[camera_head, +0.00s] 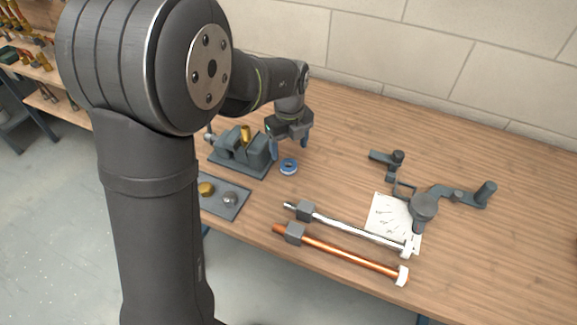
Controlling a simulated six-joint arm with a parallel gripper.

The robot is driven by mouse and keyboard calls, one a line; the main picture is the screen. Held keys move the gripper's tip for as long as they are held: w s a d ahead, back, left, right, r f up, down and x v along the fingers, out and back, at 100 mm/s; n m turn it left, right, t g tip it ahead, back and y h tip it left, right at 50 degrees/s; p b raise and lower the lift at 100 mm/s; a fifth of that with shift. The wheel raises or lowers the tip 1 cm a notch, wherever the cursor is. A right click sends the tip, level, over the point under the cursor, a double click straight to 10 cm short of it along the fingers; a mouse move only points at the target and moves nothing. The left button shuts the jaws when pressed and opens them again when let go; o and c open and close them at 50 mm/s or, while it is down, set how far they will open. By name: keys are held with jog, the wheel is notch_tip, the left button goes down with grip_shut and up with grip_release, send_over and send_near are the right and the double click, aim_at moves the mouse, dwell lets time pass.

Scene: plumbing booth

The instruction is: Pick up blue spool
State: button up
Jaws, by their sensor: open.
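The blue spool (288,167) is a small ring-like piece lying flat on the wooden workbench, just right of the grey vise. My gripper (288,146) hangs above the bench with its blue-grey fingers pointing down and spread apart. It is open and empty. In this view its fingers are just above and behind the spool, and the spool shows below them. The exact height of the fingertips over the bench cannot be told.
A grey vise (232,151) holding a brass fitting (246,134) stands left of the spool. A dark tray (238,194) with small fittings lies in front. A chrome pipe (345,228), a copper pipe (345,255), a paper sheet (380,215) and a grey jig (425,207) lie to the right.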

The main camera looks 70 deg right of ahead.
aim_at(288, 161)
jog(key=f, duration=0.7)
jog(key=shift+w+d+f, duration=0.15)
jog(key=shift+w+d, duration=0.05)
jog(key=shift+w, duration=0.05)
jog(key=shift+c, duration=0.2)
jog(key=c, duration=1)
